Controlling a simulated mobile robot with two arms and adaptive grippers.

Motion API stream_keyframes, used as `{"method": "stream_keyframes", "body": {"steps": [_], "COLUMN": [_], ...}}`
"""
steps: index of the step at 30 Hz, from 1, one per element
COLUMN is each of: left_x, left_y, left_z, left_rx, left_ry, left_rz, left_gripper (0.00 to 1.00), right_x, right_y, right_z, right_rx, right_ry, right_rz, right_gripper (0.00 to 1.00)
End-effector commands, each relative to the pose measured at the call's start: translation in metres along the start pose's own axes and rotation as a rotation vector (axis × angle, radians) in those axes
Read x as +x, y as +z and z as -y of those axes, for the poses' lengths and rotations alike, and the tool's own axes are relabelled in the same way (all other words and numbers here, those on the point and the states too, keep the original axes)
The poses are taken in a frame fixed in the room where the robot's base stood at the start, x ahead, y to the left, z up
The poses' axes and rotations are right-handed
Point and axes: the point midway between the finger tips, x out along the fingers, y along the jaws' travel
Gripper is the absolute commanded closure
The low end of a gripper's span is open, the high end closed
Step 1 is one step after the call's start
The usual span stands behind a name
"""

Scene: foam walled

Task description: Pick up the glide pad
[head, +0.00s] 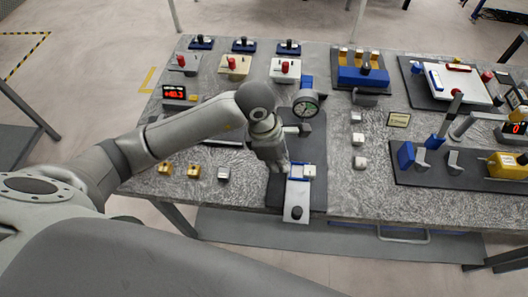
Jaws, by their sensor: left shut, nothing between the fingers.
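My left gripper (279,168) points down over the dark mat in the front middle of the table. It is shut and empty. Right beside its fingertips is a small white block (309,171) in a blue holder. Below that, a light plate (297,200) with a dark round knob lies at the mat's front end. I cannot tell for certain which piece is the glide pad; the white block by the fingers is one candidate. The gripper and wrist hide part of the mat and holder. My right gripper is not in view.
A round dial gauge (305,107) stands behind the gripper. Several small white blocks (358,139) form a column to the right. Red-knobbed boxes (284,70) stand at the back, and a blue-and-yellow fixture (505,165) at the right. The speckled table (345,200) is bare in front of the column.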

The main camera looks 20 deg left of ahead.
Motion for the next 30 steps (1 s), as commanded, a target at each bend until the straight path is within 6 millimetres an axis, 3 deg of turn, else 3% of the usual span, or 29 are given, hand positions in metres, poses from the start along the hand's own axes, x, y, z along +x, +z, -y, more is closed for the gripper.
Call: {"method": "stream_keyframes", "body": {"steps": [8,13,17,22,30], "left_x": [-0.061,-0.087,-0.098,-0.112,-0.096], "left_y": [-0.002,-0.002,-0.002,-0.001,-0.001], "left_z": [-0.004,-0.003,-0.003,-0.005,-0.005], "left_rx": [0.002,0.001,0.001,0.013,0.023], "left_ry": [0.007,0.004,0.002,-0.002,-0.01], "left_rz": [0.002,0.002,0.0,-0.003,0.0], "left_gripper": [1.0,1.0,1.0,1.0,1.0], "right_x": [0.015,0.02,0.02,-0.002,-0.012], "right_y": [0.023,0.013,-0.002,-0.002,0.011], "right_z": [0.008,0.005,0.001,0.001,0.003], "right_rx": [0.001,0.001,0.001,0.001,0.001], "right_ry": [-0.009,-0.006,-0.001,-0.001,-0.004], "right_rz": [0.029,0.017,-0.005,-0.003,0.017], "right_gripper": [0.6,0.6,0.6,0.6,0.6]}}
